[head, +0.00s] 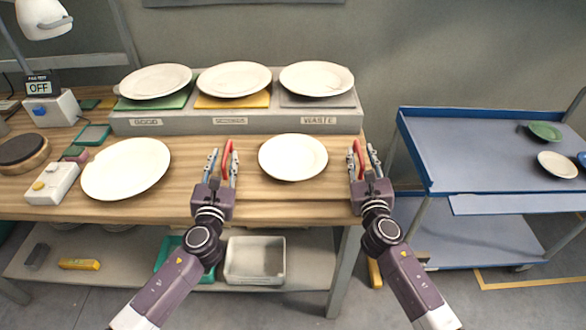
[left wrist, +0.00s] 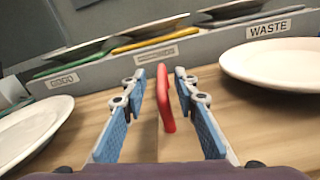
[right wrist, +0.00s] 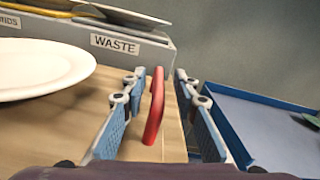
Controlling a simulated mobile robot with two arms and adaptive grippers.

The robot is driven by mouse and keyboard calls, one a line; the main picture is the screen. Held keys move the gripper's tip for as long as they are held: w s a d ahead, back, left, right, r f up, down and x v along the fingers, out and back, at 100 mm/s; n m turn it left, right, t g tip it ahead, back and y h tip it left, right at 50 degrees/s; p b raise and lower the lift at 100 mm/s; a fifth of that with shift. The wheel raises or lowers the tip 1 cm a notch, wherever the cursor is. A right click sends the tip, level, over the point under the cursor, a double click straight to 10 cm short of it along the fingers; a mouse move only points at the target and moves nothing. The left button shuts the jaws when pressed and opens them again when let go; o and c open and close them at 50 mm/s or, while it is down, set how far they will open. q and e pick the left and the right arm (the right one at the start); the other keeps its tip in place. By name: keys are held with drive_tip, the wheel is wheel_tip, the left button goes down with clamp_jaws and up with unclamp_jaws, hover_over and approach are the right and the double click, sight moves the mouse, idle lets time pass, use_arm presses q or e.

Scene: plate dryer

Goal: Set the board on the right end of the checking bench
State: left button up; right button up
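The board (head: 330,185) is wood-coloured, much like the bench (head: 110,207), and its edges are hard to make out. It lies at the bench's right end with a white plate (head: 293,157) on it; I cannot tell whether it rests fully on the bench. A red handle stands at each end. My left gripper (head: 221,165) is open around the left handle (left wrist: 165,95), with gaps beside it. My right gripper (head: 364,162) is open around the right handle (right wrist: 155,105), also with gaps beside it.
A grey stepped rack (head: 236,122) behind carries plates on green, yellow and grey pads. Another white plate (head: 126,168) lies on the bench at left. A blue-edged cart (head: 470,150) stands at right, across a gap. A lamp (head: 42,18) and small boxes occupy the left end.

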use_arm(q)
drive_tip(key=s, duration=1)
use_arm(e)
drive_tip(key=shift+s, duration=0.15)
drive_tip(key=s, duration=1.2)
